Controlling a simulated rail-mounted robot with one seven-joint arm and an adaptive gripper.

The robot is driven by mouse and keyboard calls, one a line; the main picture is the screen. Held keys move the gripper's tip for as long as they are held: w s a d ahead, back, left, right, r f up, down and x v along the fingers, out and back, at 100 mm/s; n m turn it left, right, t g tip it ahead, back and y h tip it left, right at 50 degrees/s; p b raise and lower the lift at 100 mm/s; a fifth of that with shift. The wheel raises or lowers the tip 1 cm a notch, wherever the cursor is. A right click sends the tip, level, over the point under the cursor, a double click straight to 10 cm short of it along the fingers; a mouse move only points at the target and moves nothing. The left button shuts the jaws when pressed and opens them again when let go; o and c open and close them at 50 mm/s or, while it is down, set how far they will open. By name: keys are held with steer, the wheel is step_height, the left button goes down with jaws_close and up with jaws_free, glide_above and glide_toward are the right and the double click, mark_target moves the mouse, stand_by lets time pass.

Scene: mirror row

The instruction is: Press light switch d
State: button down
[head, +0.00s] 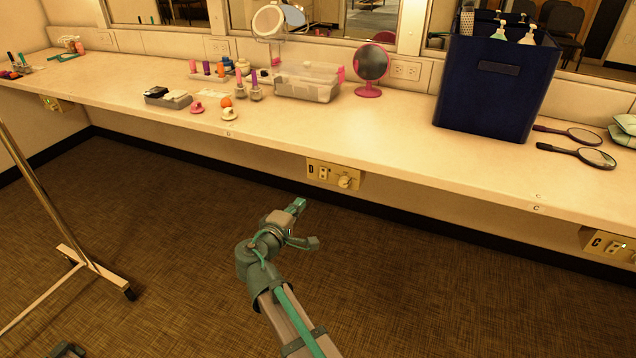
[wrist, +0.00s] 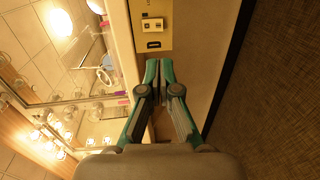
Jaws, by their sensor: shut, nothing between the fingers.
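In the wrist view, the plate (wrist: 167,38) lies just beyond the fingertips, with the switch (wrist: 152,25) and the dark label (wrist: 153,44) showing sideways. My gripper (head: 298,205) is shut and empty, with teal fingers. It sits below and left of the plate in the head view. The fingertips (wrist: 159,64) appear apart from the plate.
The long counter (head: 400,130) overhangs the plate. Cups, bottles, a clear box (head: 307,82) and a navy bin (head: 495,85) stand on it. Another plate marked C (head: 610,245) is at the far right. A metal rack (head: 60,205) stands left. The floor around my arm is clear.

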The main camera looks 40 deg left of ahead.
mark_target(323, 178)
steer(key=b+x, duration=0.2)
steer(key=x, duration=1.2)
steer(key=shift+a, duration=0.1)
steer(key=shift+w, duration=0.1)
